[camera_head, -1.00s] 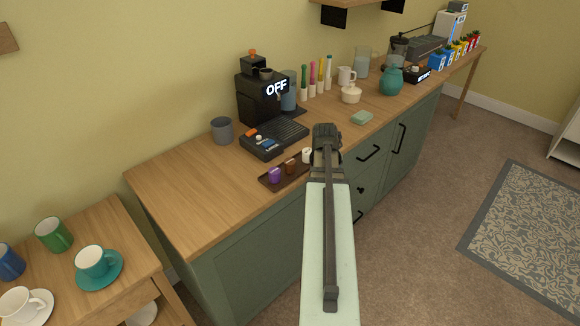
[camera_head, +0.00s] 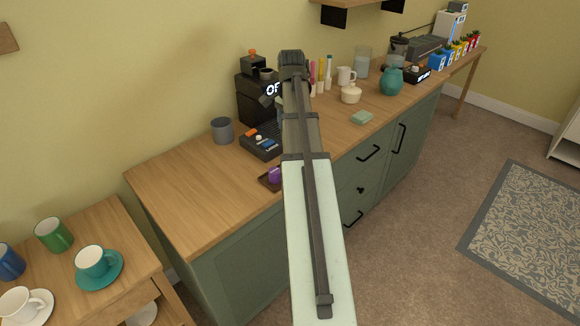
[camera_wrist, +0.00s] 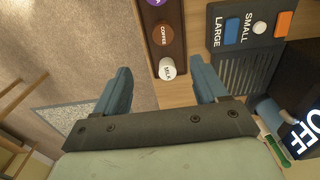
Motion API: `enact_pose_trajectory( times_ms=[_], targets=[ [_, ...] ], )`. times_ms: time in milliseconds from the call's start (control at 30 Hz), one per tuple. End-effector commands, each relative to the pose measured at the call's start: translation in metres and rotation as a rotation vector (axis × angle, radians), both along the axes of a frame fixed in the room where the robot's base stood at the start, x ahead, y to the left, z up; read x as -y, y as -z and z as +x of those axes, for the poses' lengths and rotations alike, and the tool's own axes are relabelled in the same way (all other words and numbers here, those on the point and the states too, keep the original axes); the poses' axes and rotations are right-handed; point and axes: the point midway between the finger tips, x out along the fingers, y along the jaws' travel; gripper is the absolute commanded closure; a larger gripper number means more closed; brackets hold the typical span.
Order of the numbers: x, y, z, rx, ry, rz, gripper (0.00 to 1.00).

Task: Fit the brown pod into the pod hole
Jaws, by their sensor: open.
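The brown pod (camera_wrist: 162,33), marked COFFEE, sits in a dark tray (camera_wrist: 180,55) in the wrist view, between a purple pod (camera_wrist: 155,2) and a white pod (camera_wrist: 167,68) marked MILK. In the head view my arm hides the brown and white pods; the purple pod (camera_head: 274,175) shows. My gripper (camera_wrist: 162,85) is open and empty, its fingers apart on either side of the white pod in the picture. The black coffee machine (camera_head: 252,105) stands at the back of the counter, partly hidden by my arm. I cannot make out the pod hole.
A button panel (camera_wrist: 248,25) marked SMALL and LARGE lies beside the tray. A grey cup (camera_head: 222,130) stands left of the machine. The counter's left end is clear.

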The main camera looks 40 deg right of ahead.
Motion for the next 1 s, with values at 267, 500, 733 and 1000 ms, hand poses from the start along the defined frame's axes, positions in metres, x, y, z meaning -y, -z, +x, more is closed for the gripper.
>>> enact_pose_trajectory(
  times_ms=[267,500,733,1000],
  targets=[
    [-0.005,0.004,0.003,-0.010,0.072,0.019,0.28],
    [-0.005,0.041,0.003,-0.010,0.070,0.017,0.28],
    [-0.004,0.069,0.003,-0.009,0.069,0.017,0.28],
    [-0.004,0.079,0.004,-0.008,0.068,0.016,0.28]
  ],
)
